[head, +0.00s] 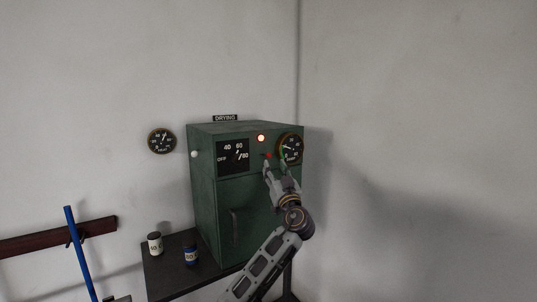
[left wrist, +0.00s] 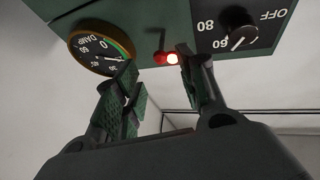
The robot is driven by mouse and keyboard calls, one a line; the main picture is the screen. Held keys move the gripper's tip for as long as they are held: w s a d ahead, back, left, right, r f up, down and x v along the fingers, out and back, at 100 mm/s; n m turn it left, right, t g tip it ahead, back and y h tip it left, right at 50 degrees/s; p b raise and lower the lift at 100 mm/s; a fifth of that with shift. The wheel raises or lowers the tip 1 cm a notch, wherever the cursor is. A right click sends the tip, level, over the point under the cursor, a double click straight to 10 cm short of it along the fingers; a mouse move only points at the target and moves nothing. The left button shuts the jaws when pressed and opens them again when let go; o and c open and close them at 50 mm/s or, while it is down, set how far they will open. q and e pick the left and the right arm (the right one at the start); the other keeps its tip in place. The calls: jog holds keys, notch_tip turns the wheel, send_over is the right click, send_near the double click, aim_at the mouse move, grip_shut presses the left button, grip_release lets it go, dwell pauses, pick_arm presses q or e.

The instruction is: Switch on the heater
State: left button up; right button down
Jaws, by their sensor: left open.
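The heater is a green drying cabinet (head: 245,190) with a "DRYING" sign on top. My left gripper (head: 277,167) is open and empty just in front of the panel, by the switch and gauge. In the left wrist view, upside down, the red-tipped lever (left wrist: 160,56) and glowing lamp (left wrist: 173,59) show between the fingers, near one fingertip. Contact cannot be told. The dial knob (left wrist: 238,20) shows too.
A white-capped jar (head: 155,243) and a blue jar (head: 191,254) stand on the dark table (head: 165,274) left of the cabinet. A wall gauge (head: 161,141), a blue pole (head: 80,252) and a dark red rail (head: 50,239) are further left. Right of the cabinet is bare wall.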

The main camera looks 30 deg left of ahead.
aim_at(269, 157)
pick_arm(q)
jog(key=p+x, duration=0.2)
jog(key=x, duration=0.6)
jog(key=shift+r+p, duration=0.1)
jog(key=shift+p, duration=0.25)
jog(key=shift+c, duration=0.7)
grip_shut()
